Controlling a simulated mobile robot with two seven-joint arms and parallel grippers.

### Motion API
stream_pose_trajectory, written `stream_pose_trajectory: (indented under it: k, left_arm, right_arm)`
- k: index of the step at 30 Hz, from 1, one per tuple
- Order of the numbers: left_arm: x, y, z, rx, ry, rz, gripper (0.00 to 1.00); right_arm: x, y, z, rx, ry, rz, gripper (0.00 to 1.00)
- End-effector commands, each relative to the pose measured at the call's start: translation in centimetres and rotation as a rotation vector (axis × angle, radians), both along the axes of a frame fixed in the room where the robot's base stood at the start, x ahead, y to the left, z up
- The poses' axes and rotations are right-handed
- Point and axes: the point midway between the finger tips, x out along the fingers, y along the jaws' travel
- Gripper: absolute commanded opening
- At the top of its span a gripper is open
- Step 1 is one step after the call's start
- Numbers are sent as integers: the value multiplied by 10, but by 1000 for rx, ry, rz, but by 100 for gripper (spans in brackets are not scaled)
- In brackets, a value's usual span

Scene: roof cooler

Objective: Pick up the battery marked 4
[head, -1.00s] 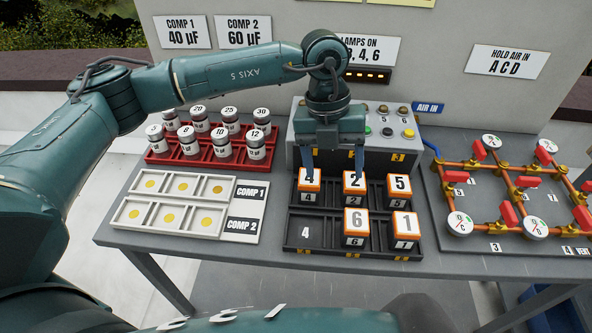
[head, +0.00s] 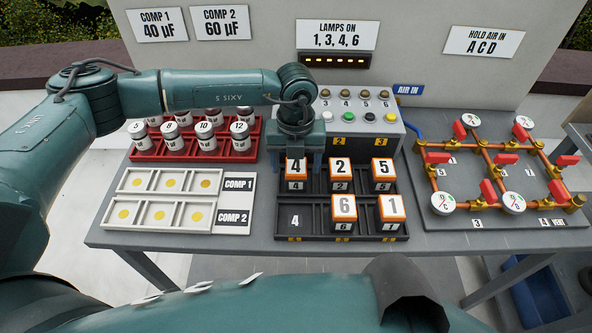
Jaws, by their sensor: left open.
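The battery marked 4 (head: 296,176) is an orange and white block in the back left slot of the black tray (head: 318,234). My left gripper (head: 297,165) points down directly over it, with its fingers at the battery's top. It is open, and part of the battery's top is hidden behind it. I cannot tell whether the fingers touch the battery. Batteries 2 (head: 340,174) and 5 (head: 383,173) stand to its right in the back row. Batteries 6 (head: 344,213) and 1 (head: 391,213) stand in the front row. The front left slot, marked 4, is empty.
A red rack (head: 180,153) of numbered capacitors and an empty white tray (head: 155,215) lie to the left. A grey control box (head: 380,146) with buttons stands behind the tray. A copper pipe panel with gauges (head: 495,210) is at the right.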

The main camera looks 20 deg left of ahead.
Motion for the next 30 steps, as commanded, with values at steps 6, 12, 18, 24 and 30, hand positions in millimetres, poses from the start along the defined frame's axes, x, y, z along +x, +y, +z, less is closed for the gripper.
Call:
stream_pose_trajectory:
  k: [6, 12, 18, 24, 30]
  left_arm:
    - [0, -1, -24, -1, 1, 0, 69]
    - [0, -1, -27, -1, -1, 0, 69]
    - [0, -1, -26, -1, 0, 0, 57]
    - [0, -1, -26, -1, 0, 0, 40]
    - [0, -1, -26, -1, 0, 0, 24]
  right_arm:
    - [0, -1, 0, 1, 14, -13, 36]
    - [0, -1, 0, 2, 14, -14, 36]
    - [0, -1, -1, 1, 15, -14, 36]
    - [-2, -2, -2, -2, 19, -13, 36]
    - [-5, -3, -3, -4, 24, -11, 36]
